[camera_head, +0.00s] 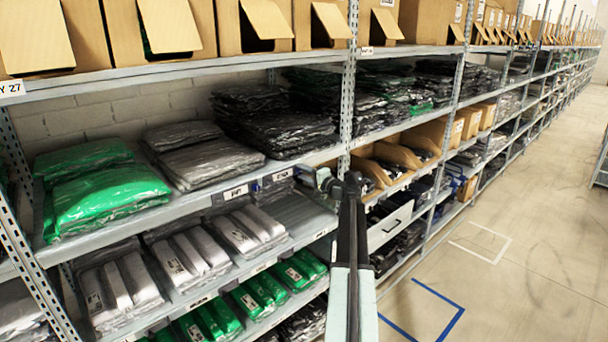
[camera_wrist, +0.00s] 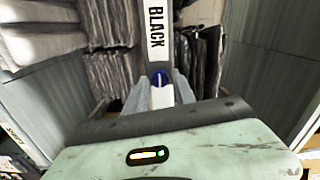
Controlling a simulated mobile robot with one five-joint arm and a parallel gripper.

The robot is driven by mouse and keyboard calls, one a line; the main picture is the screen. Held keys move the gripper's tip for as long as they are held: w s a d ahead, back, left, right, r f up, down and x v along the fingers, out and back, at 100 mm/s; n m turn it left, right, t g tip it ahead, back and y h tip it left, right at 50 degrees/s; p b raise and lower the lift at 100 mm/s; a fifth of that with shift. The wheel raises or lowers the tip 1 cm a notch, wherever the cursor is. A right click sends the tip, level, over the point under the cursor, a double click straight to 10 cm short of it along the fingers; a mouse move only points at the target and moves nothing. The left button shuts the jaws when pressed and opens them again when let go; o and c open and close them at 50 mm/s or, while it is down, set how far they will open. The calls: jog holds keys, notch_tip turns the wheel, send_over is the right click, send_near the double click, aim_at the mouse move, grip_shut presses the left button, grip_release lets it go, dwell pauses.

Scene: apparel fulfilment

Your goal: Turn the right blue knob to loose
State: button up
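In the wrist view a round blue knob (camera_wrist: 160,78) with a pale line across it sits on a white strip (camera_wrist: 156,28) lettered BLACK. My gripper (camera_wrist: 164,90) has its two grey fingers spread, one to each side of the knob. A gap shows beside the knob, and I cannot tell whether either finger touches it. Only one blue knob shows in this view. In the head view my arm reaches to the shelf edge, with my gripper (camera_head: 322,180) at the rack's middle level. The knob is not distinguishable there.
Packed dark garments (camera_wrist: 108,75) hang or stand behind the strip. In the head view a shelf holds green bags (camera_head: 100,190) and grey bags. A white drawer front (camera_head: 390,225) sits right of my arm. The aisle floor (camera_head: 520,270) on the right is clear.

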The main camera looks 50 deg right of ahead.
jog(key=shift+o, duration=0.6)
jog(key=s, duration=0.7)
jog(key=shift+s+a, duration=0.25)
jog(key=shift+s, duration=0.15)
